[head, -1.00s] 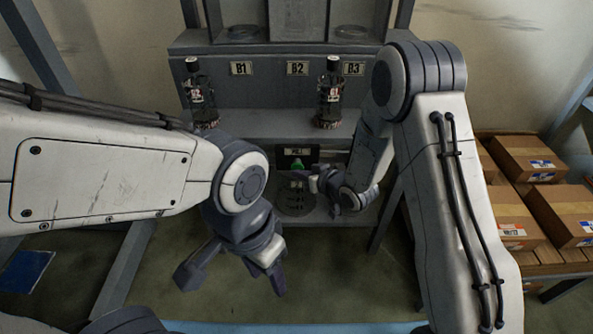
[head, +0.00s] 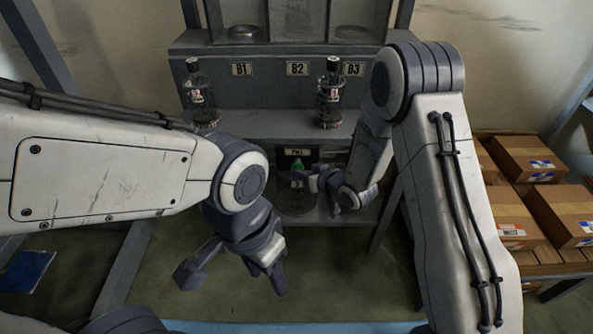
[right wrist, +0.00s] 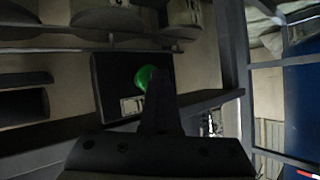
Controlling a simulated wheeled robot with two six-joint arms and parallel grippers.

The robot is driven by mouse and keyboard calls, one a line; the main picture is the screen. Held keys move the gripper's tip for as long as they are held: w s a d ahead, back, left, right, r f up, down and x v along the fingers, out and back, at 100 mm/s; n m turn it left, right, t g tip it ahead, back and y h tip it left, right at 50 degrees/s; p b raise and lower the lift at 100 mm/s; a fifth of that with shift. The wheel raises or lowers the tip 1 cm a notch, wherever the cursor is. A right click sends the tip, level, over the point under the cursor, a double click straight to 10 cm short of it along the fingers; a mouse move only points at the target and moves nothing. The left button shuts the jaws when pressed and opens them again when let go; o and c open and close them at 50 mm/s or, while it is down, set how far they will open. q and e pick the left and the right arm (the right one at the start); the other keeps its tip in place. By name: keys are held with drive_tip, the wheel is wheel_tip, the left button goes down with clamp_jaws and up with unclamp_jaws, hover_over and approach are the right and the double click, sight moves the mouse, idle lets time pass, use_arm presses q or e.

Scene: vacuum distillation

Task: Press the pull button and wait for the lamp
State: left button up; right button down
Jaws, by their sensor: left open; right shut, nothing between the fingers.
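The green pull button (head: 298,163) sits on a dark box (head: 312,154) with a small label, on the stand's lower level. My right gripper (head: 309,180) is shut and empty, with its tip just in front of and below the button. In the right wrist view the button (right wrist: 146,77) shows on the dark box (right wrist: 105,80) right at the tip of the closed fingers (right wrist: 158,100), which cover part of it. I cannot tell whether they touch. My left gripper (head: 233,275) is open and empty, low in front of the stand. I cannot make out a separate lamp.
A dark container (head: 296,200) shows below the button. Cardboard boxes (head: 528,160) lie at the right. Floor in front is clear.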

drive_tip(key=shift+w+r, duration=0.1)
drive_tip(key=shift+r, duration=0.1)
drive_tip(key=s, duration=0.6)
drive_tip(key=shift+s+b, duration=0.15)
drive_tip(key=shift+b, duration=0.25)
drive_tip(key=shift+f, duration=0.1)
idle(0.4)
drive_tip(key=s+d+r+n+g+h, duration=0.1)
drive_tip(key=s+r+g+h, duration=0.2)
drive_tip(key=s, duration=0.7)
drive_tip(key=s+d+r+n+g+h, duration=0.1)
drive_tip(key=s+r+g, duration=0.2)
drive_tip(key=s+r, duration=0.45)
drive_tip(key=s+d+r+g+h, duration=0.2)
drive_tip(key=s+r+g, duration=0.1)
drive_tip(key=s, duration=0.8)
wheel_tip(320, 180, up, 26)
drive_tip(key=p, duration=2.6)
drive_tip(key=shift+s+g+h+p, duration=0.3)
drive_tip(key=shift+s+p, duration=0.05)
